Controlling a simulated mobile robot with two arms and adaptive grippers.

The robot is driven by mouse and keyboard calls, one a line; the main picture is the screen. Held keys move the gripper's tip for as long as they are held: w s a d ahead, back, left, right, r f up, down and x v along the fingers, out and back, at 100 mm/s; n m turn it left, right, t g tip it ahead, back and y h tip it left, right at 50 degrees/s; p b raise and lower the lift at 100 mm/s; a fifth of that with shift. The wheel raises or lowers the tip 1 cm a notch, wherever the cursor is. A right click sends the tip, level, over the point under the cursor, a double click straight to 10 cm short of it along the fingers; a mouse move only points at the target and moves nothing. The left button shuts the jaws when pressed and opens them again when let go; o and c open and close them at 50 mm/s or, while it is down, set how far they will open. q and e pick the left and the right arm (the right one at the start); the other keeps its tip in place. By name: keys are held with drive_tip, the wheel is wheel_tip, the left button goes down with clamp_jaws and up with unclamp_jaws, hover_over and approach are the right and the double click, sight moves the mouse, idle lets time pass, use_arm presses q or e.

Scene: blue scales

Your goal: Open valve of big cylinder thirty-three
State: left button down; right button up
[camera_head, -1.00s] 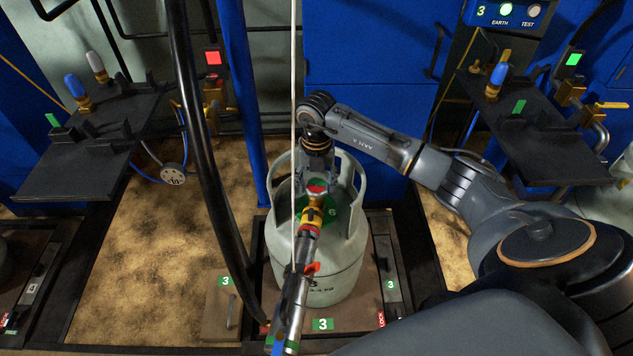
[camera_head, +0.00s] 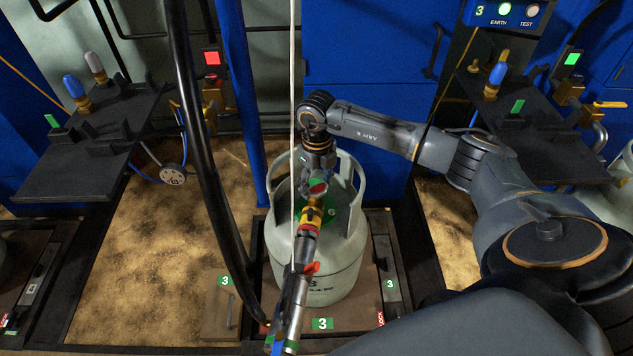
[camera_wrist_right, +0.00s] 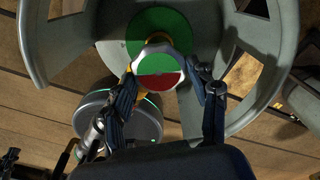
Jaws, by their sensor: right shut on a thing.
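The big grey-green cylinder (camera_head: 345,262) stands upright on the station marked 3, in the middle of the head view. Its valve knob (camera_head: 317,187) has a green and red face, inside the open collar. My right gripper (camera_wrist_right: 163,73) is shut on the knob, one finger on each side; the red and green face (camera_wrist_right: 160,80) shows between them in the wrist view. In the head view the wrist hides part of the collar. A filling coupling (camera_head: 310,214) with yellow and red parts sits at the valve, its silver handle (camera_head: 290,303) slanting down. My left gripper is not in view.
Dark shelves with fittings stand left (camera_head: 90,145) and right (camera_head: 530,110). A blue post (camera_head: 240,100) rises behind. Brown floor is open at left.

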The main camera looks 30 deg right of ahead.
drive_tip(key=shift+d+n, duration=0.1)
drive_tip(key=shift+n, duration=0.8)
drive_tip(key=n, duration=0.2)
drive_tip(key=shift+n, duration=0.4)
drive_tip(key=shift+n+b, duration=0.35)
drive_tip(key=shift+n, duration=0.55)
drive_tip(key=n+b, duration=0.1)
drive_tip(key=n, duration=0.5)
drive_tip(key=shift+w+d, duration=0.1)
drive_tip(key=shift+w, duration=0.05)
drive_tip(key=n+b, duration=0.1)
drive_tip(key=n, duration=0.5)
drive_tip(key=shift+w+n, duration=0.1)
drive_tip(key=shift+n, duration=0.3)
drive_tip(key=n, duration=0.3)
drive_tip(key=shift+w, duration=0.1)
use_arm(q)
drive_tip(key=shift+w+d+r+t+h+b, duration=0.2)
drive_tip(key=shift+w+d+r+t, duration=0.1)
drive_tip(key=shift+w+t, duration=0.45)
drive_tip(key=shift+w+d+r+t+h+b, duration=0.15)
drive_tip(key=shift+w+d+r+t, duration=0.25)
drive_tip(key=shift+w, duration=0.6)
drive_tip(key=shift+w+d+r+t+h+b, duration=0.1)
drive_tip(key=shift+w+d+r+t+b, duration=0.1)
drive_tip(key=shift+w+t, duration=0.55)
use_arm(e)
drive_tip(key=shift+n, duration=2)
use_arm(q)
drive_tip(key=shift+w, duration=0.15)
